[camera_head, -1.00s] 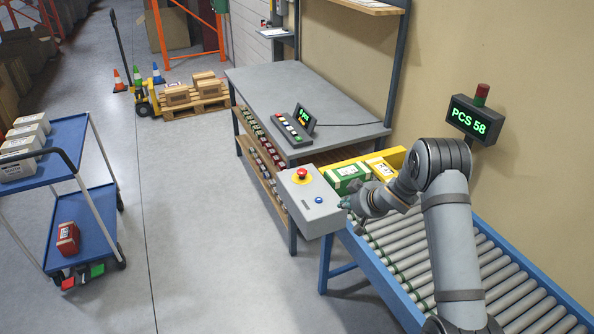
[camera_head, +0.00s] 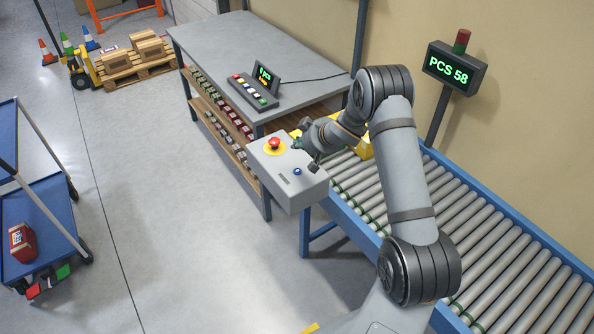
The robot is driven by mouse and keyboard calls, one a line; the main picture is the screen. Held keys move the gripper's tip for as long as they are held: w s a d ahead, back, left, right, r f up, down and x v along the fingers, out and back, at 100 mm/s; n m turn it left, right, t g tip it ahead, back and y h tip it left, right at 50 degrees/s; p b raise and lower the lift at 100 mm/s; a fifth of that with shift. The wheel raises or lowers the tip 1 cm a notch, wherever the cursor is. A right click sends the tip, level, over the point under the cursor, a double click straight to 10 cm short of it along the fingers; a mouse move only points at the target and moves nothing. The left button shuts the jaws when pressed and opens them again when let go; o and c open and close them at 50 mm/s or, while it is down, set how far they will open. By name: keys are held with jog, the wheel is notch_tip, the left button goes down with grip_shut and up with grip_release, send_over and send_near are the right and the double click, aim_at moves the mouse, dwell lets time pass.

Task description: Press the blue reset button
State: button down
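The blue reset button (camera_head: 297,171) is a small round knob on the top face of a light grey control box (camera_head: 310,189), near its right front side. A red emergency button on a yellow disc (camera_head: 274,144) sits on the same box, further left. My gripper (camera_head: 305,156) is over the back right part of the box, just behind and beside the blue button. Its fingers look spread apart with nothing between them. Whether it touches the box is hard to tell. The blue button is in plain view.
The roller conveyor (camera_head: 420,216) runs behind and right of the box. A yellow bin (camera_head: 365,149) is partly hidden behind my arm. The grey workbench (camera_head: 225,50) with a button panel (camera_head: 253,92) stands behind. A blue cart (camera_head: 45,213) is at left; the floor between is clear.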

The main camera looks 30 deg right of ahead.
aim_at(298, 173)
jog(key=shift+f+b, duration=4.1)
jog(key=shift+f, duration=0.3)
jog(key=shift+f, duration=0.1)
jog(key=shift+f+b, duration=0.35)
jog(key=shift+f+b, duration=0.3)
jog(key=shift+f, duration=0.05)
jog(key=shift+r, duration=0.1)
jog(key=shift+r+p, duration=0.7)
jog(key=shift+p, duration=0.1)
notch_tip(298, 173, up, 5)
jog(key=p, duration=0.4)
jog(key=shift+p, duration=0.35)
